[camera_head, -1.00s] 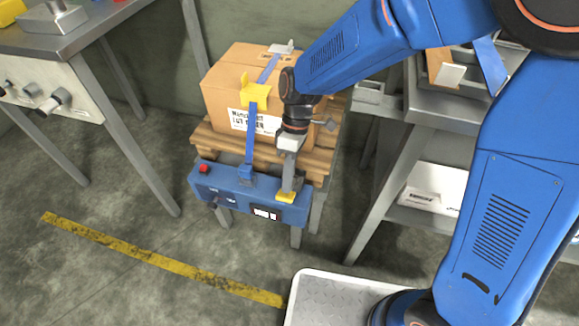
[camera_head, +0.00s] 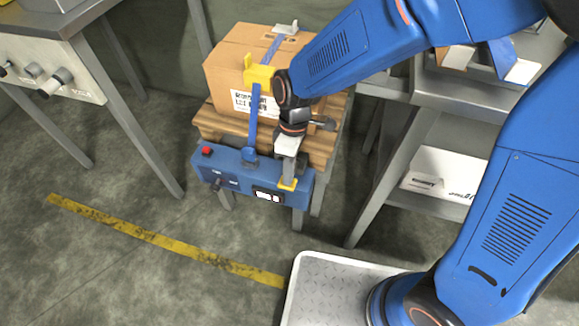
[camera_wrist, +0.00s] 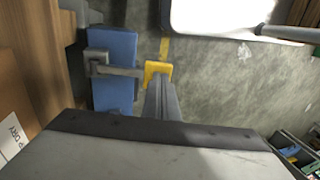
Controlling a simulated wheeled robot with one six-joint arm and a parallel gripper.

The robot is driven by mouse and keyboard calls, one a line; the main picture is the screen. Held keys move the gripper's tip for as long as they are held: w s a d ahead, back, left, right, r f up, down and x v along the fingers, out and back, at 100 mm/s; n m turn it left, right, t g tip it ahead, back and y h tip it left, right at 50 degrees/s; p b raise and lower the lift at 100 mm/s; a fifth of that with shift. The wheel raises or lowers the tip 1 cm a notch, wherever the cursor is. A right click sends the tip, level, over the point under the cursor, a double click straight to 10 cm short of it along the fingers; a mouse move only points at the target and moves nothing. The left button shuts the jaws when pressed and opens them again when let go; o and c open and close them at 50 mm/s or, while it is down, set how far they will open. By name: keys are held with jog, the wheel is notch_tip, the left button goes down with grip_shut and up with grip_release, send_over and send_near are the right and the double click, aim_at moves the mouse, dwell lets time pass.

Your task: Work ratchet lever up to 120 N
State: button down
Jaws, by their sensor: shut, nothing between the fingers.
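The ratchet's blue housing (camera_head: 235,172) stands in front of the pallet, with a red button on top and a small display (camera_head: 268,195) on its front. In the wrist view the grey lever (camera_wrist: 115,71) reaches out from the blue housing (camera_wrist: 112,98) and ends in a yellow pad (camera_wrist: 163,67). The pad also shows in the head view (camera_head: 288,185), at the housing's right end. My gripper (camera_head: 288,177) points down, shut and empty, its tips at the pad and seemingly touching it. The lever is mostly hidden by my gripper in the head view. The display is too small to read.
A blue strap (camera_head: 253,122) runs from the housing up over a cardboard box (camera_head: 226,80) with yellow corner guards, on a wooden pallet (camera_head: 215,122). A grey shelf unit (camera_head: 400,165) stands right, a workbench (camera_head: 60,45) left.

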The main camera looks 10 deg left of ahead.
aim_at(287, 187)
jog(key=shift+s+f+t, duration=0.35)
jog(key=shift+s+t, duration=0.05)
jog(key=shift+s+f, duration=0.25)
jog(key=shift+f, duration=0.35)
jog(key=shift+s+f, duration=0.25)
jog(key=shift+f, duration=0.5)
jog(key=shift+s+d+f, duration=0.1)
jog(key=shift+s+f, duration=0.05)
jog(key=shift+s, duration=0.05)
notch_tip(287, 187, up, 14)
jog(key=shift+a+r, duration=0.2)
jog(key=shift+r, duration=0.05)
